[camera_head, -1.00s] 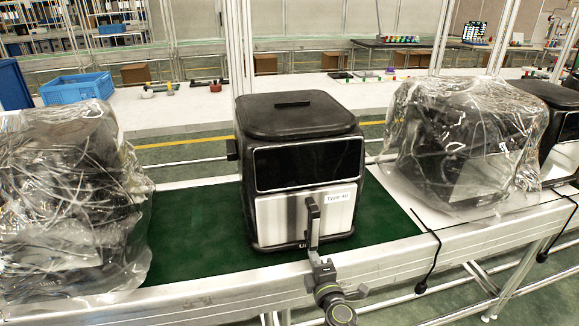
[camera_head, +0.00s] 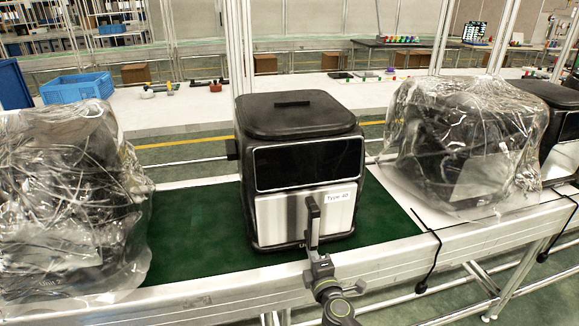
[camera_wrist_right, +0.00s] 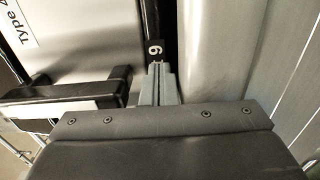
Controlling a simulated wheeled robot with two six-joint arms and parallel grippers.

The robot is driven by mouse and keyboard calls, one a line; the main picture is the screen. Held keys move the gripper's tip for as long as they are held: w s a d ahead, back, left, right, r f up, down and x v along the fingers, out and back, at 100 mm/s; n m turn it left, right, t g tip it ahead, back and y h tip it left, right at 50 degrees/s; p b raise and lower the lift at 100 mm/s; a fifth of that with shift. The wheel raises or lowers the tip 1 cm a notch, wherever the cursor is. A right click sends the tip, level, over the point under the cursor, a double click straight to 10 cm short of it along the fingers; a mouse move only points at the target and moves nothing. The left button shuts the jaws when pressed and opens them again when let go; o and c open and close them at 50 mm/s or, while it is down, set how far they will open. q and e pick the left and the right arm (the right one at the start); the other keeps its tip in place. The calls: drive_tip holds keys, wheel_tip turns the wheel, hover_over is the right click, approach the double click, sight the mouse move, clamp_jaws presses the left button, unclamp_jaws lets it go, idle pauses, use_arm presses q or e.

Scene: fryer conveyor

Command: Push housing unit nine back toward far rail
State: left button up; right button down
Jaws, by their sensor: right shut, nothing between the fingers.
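The housing unit (camera_head: 285,216) is a black air fryer with a dark front panel, a silver drawer and a label reading "Type 40". It stands upright on the green belt at the middle of the head view. My right gripper (camera_head: 318,260) is shut and empty, low at the front of the unit below the drawer handle (camera_head: 313,222). In the wrist view its fingertips (camera_wrist_right: 158,70) are at the tag; contact is hard to tell. My left gripper is not in view.
Plastic-wrapped units stand on the left (camera_head: 70,195) and right (camera_head: 465,140). The conveyor's metal front rail (camera_head: 220,290) runs below my right gripper. Green belt (camera_head: 190,222) is bare on both sides of the unit. A blue crate (camera_head: 75,88) sits on a white table behind.

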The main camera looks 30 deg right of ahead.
drive_tip(key=shift+w+d, duration=0.15)
drive_tip(key=shift+w, duration=0.45)
drive_tip(key=shift+w+r, duration=0.1)
drive_tip(key=shift+r, duration=0.1)
drive_tip(key=shift+s+f, duration=0.25)
drive_tip(key=shift+s, duration=0.4)
drive_tip(key=shift+v, duration=2.25)
